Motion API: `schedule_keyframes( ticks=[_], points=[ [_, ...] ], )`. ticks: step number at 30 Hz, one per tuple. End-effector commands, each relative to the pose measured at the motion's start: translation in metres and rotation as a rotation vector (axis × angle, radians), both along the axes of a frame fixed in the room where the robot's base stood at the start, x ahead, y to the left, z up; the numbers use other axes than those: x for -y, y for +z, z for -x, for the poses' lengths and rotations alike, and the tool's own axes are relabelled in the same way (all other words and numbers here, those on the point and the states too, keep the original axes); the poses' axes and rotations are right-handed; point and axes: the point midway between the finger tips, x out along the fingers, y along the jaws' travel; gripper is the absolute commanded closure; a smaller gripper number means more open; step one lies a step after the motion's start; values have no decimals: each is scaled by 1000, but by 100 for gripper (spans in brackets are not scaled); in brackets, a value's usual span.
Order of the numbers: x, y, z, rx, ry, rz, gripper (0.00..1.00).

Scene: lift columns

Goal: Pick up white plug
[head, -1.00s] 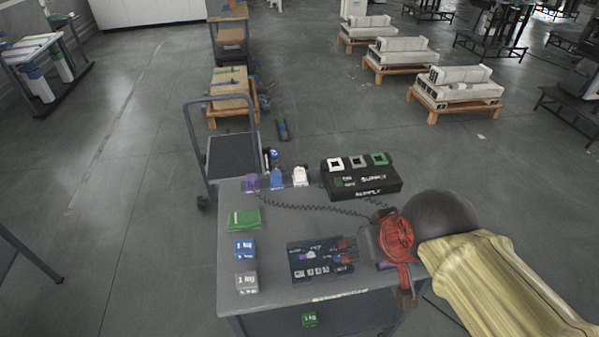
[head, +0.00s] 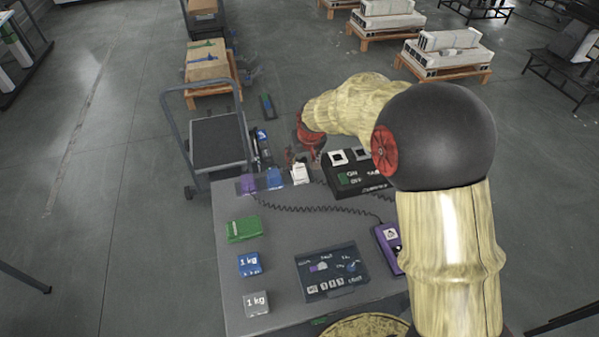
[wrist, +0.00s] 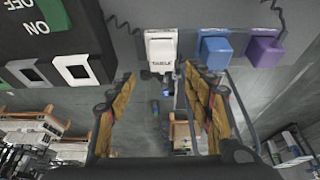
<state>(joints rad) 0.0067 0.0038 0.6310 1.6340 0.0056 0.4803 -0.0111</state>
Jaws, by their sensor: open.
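The white plug (head: 300,173) stands at the back edge of the grey table, at the right end of a row with a blue plug (head: 274,179) and a purple plug (head: 248,184). In the wrist view the white plug (wrist: 161,50) is upper centre, with lettering on its face. My gripper (wrist: 160,85) is open, its two fingers apart on either side below the plug in the picture, with nothing between them. In the head view my gripper (head: 305,150) is at the table's back edge, close to the white plug and partly hard to make out.
A black supply box (head: 350,180) with sockets stands right of the plugs. A cart (head: 217,140) stands behind.

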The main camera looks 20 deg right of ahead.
Motion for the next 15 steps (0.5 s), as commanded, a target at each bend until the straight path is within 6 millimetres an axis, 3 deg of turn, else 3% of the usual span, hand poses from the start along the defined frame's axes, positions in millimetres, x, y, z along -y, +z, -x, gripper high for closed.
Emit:
schedule_keyframes(
  ticks=[8, 15],
  points=[
    [-1, -24, -7, 0, 0, 0, 48],
    [-4, -58, -14, -1, 0, 0, 48]
  ],
)
